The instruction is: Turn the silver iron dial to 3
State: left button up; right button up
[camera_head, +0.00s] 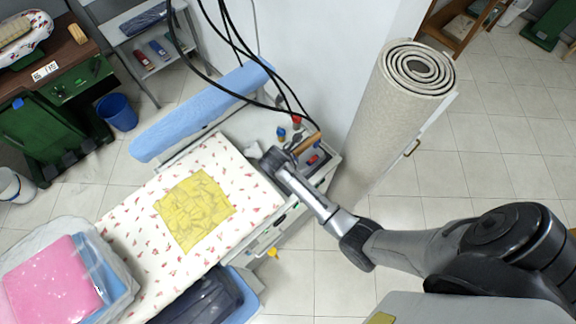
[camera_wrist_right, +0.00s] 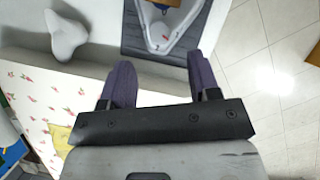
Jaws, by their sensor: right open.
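The silver iron (camera_wrist_right: 185,33) shows at the top of the right wrist view, cut off by the frame edge, on a dark grey ribbed pad (camera_wrist_right: 136,40). A small reddish spot shows near its narrow end; I cannot make out a dial or its numbers. In the head view the iron's brown handle (camera_head: 306,143) shows at the right end of the ironing station, partly behind my right arm. My right gripper (camera_wrist_right: 160,72) is open and empty, its two dark fingers pointing toward the iron, apart from it. It also shows in the head view (camera_head: 272,158). My left gripper is not in view.
A yellow cloth (camera_head: 195,212) lies on the flower-patterned ironing board (camera_head: 140,225). A blue padded sleeve board (camera_head: 200,110) is behind it. Bottles with a red cap (camera_head: 297,120) and a blue cap stand near the iron. Black cables hang overhead. A rolled carpet (camera_head: 385,120) stands right.

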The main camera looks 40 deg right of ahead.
jog(key=x, duration=0.5)
jog(key=shift+d+f+b, duration=0.1)
jog(key=shift+f+b, duration=0.05)
jog(key=shift+b, duration=0.2)
jog(key=shift+x, duration=0.85)
jog(key=c, duration=0.9)
jog(key=shift+m+g+p, duration=0.3)
jog(key=shift+m+p, duration=0.4)
jog(key=shift+w+m+g+p, duration=0.1)
jog(key=shift+m+g+p, duration=0.3)
jog(key=shift+m, duration=0.4)
jog(key=m+g, duration=0.1)
jog(key=m, duration=0.2)
jog(key=shift+p, duration=0.3)
jog(key=shift+m+g, duration=0.6)
jog(key=shift+m, duration=0.9)
